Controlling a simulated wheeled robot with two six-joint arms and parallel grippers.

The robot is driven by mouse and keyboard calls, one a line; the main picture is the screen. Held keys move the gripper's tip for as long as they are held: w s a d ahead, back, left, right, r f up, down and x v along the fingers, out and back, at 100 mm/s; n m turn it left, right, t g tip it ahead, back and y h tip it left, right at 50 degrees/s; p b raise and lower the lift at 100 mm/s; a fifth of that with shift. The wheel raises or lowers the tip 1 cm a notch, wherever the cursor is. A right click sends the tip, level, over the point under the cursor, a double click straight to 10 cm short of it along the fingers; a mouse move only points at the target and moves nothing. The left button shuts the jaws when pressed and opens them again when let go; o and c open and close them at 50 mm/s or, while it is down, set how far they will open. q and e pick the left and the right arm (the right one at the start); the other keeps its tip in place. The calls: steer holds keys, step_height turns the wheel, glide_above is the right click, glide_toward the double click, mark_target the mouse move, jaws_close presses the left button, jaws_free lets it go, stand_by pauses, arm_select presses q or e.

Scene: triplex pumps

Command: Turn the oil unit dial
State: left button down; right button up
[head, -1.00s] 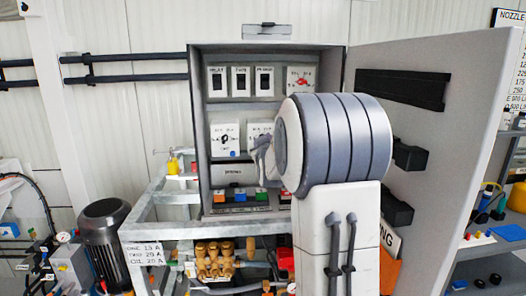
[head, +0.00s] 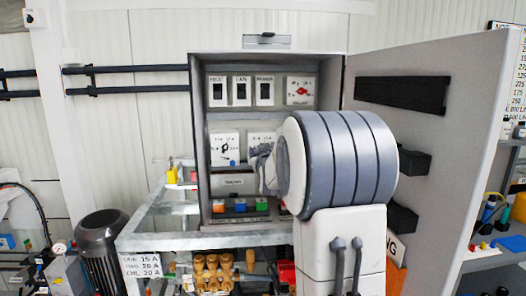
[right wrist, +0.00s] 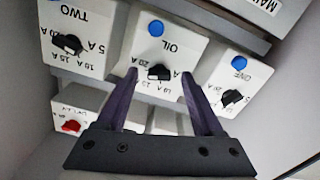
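In the right wrist view, which is upside down, the OIL unit (right wrist: 172,42) is a white box with a blue button and a black dial (right wrist: 159,73). My right gripper (right wrist: 158,76) is open, with one finger on each side of this dial. I cannot tell whether the fingers touch it or exactly where it points. The TWO unit (right wrist: 75,22) is at left and the ONE unit (right wrist: 228,82) at right. In the head view, my right gripper (head: 264,167) is at the partly covered OIL unit (head: 262,138). My left gripper is not in view.
The open cabinet (head: 195,120) has its door (head: 445,150) swung out right of my arm. A red dial (right wrist: 70,126) shows above the units. A sign (head: 141,265) at lower left lists amp values. A metal frame (head: 160,215) stands left of the cabinet.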

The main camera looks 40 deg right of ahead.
steer(key=b+v, duration=0.3)
steer(key=v, duration=0.7)
steer(key=shift+s, duration=0.25)
